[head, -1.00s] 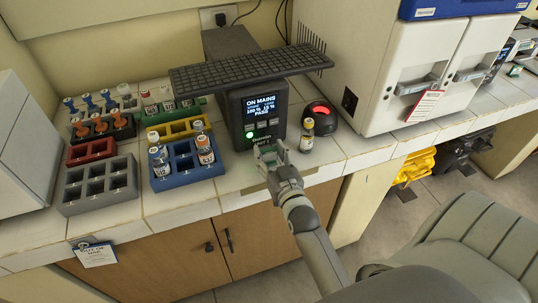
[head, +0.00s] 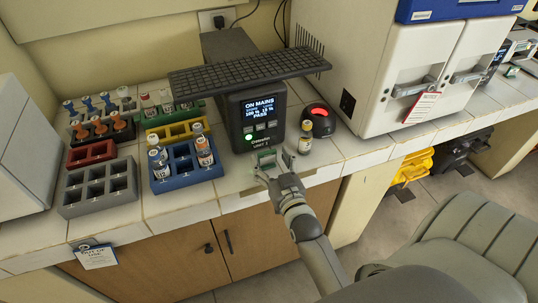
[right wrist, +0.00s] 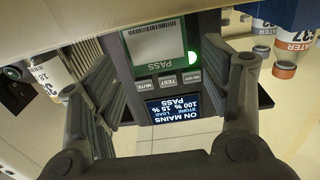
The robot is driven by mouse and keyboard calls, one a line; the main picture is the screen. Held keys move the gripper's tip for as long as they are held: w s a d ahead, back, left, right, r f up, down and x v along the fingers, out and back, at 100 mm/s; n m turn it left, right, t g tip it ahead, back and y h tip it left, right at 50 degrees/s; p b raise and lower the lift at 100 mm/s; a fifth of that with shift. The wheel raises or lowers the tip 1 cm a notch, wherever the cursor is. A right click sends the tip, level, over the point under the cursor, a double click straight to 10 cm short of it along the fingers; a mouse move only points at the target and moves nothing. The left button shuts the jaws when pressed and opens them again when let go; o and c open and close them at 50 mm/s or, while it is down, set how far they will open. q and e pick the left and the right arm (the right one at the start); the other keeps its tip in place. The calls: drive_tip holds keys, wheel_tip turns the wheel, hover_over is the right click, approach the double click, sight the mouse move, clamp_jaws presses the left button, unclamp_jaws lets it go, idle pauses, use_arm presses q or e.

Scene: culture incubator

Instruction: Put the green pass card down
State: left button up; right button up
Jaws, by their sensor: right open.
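The green pass card (head: 266,157) is at the front of the counter, just before the dark power unit (head: 258,113). In the right wrist view the card (right wrist: 157,48) has a pale middle and a green strip reading PASS. It overlaps the unit's lower front there; I cannot tell whether it lies flat or leans. My right gripper (head: 273,164) is open at the card. Its fingers (right wrist: 160,82) are spread wide on either side, with gaps between them and the card. My left gripper is not in view.
A blue rack (head: 188,178) with capped vials is to the left. The counter's front edge runs just below the card. A grey chair (head: 465,245) is at lower right.

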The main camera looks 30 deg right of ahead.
use_arm(q)
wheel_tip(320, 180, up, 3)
drive_tip(key=p, duration=0.2)
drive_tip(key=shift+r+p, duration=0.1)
drive_tip(key=shift+p, duration=0.3)
use_arm(e)
drive_tip(key=v, duration=1)
drive_tip(key=shift+a, duration=0.1)
